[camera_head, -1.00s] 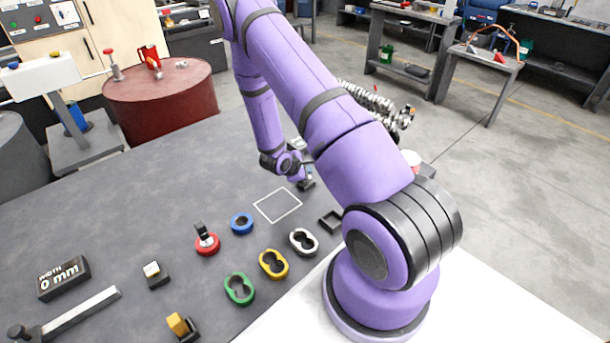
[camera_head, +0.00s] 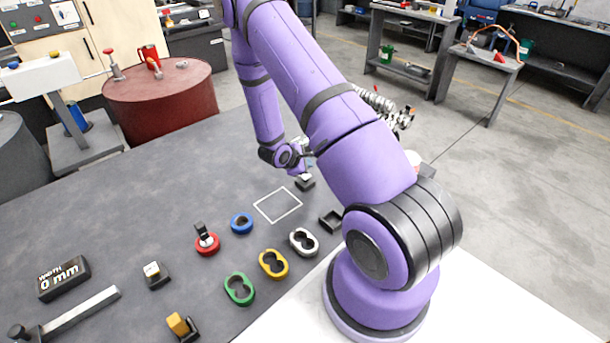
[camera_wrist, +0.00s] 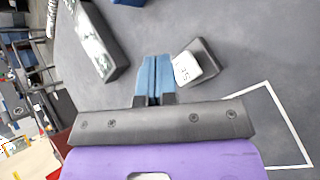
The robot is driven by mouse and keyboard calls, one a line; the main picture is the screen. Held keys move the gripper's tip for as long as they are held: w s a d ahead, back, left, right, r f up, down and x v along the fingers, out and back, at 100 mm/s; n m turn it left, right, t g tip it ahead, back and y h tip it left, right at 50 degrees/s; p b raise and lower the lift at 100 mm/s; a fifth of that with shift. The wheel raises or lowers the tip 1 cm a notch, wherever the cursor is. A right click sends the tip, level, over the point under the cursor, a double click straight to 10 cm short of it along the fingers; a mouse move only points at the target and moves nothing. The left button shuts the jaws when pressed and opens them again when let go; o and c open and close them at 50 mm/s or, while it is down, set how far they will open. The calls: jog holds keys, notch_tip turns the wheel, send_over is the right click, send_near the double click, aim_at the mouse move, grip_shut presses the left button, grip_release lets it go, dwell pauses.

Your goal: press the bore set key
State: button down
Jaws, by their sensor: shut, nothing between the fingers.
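A small dark block with a white key cap (camera_wrist: 186,68), its lettering unclear, sits on the grey table beside a long dark readout box (camera_wrist: 97,38). The same key block shows in the head view (camera_head: 305,183), just beyond the white outlined square. My gripper (camera_wrist: 155,62) has its blue fingers together with nothing between them. In the wrist view its tips appear just left of the white cap, apart from it. In the head view my arm hides most of the gripper, which is above and behind the key block.
A white outlined square (camera_head: 278,205) lies on the table. Blue (camera_head: 242,223), red (camera_head: 207,244), green (camera_head: 239,289), yellow (camera_head: 273,264) and white (camera_head: 303,242) rings stand nearer. Another white-capped key (camera_head: 153,271) is by the "WIDTH 0 mm" box (camera_head: 63,278). The table's left part is mostly clear.

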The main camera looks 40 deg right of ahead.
jog(key=shift+r, duration=2)
jog(key=s+a+r+m+y, duration=0.1)
jog(key=s+a+r+m, duration=0.2)
jog(key=r, duration=1)
jog(key=s+a+r+m, duration=0.1)
jog(key=a+r+m, duration=0.25)
jog(key=r, duration=0.95)
jog(key=s+a+r+m+t+y, duration=0.3)
jog(key=s+a+r+y, duration=0.5)
jog(key=s+a+r, duration=0.9)
jog(key=shift+s+a+t, duration=0.9)
jog(key=shift+s+a, duration=0.1)
jog(key=shift+s, duration=0.5)
